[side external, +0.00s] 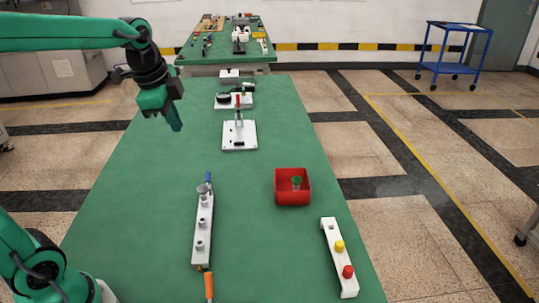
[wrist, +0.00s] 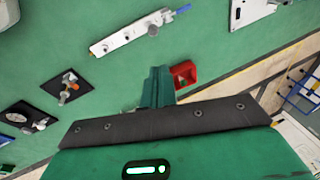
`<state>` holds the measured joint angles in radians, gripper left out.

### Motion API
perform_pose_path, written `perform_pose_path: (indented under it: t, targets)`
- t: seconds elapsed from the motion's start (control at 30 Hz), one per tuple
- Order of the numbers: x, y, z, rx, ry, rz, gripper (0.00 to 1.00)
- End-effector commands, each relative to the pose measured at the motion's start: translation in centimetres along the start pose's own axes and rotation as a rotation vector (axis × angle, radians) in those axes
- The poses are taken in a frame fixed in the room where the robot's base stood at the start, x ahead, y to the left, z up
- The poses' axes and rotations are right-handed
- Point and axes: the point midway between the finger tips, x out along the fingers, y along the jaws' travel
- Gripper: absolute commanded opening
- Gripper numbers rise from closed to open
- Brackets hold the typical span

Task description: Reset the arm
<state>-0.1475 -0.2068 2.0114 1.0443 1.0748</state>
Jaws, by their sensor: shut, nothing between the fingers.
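My gripper (side external: 174,122) is at the left of the side external view, raised above the left part of the green table (side external: 150,200). Its fingers point down and to the right, and they are shut with nothing held. In the wrist view the shut fingers (wrist: 158,75) show at the centre, above the dark wrist edge. No object touches them.
A red bin (side external: 292,197) holds a small green-topped part. A white block with knobs (side external: 202,230) and a white bar with yellow and red buttons (side external: 340,257) lie in front. White fixtures (side external: 239,135) stand farther back. The table's left middle is clear.

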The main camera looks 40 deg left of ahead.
Motion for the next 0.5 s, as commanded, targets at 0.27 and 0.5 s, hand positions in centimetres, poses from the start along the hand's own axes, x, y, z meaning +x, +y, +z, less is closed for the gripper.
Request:
perform_pose_path:
  t: [0.27, 0.5]
  targets:
    - [-1.3, 5.5, 1.0, -0.341, 0.065, -0.048, 0.00]
    - [-1.2, 9.8, 2.3, -0.638, 0.133, -0.064, 0.00]
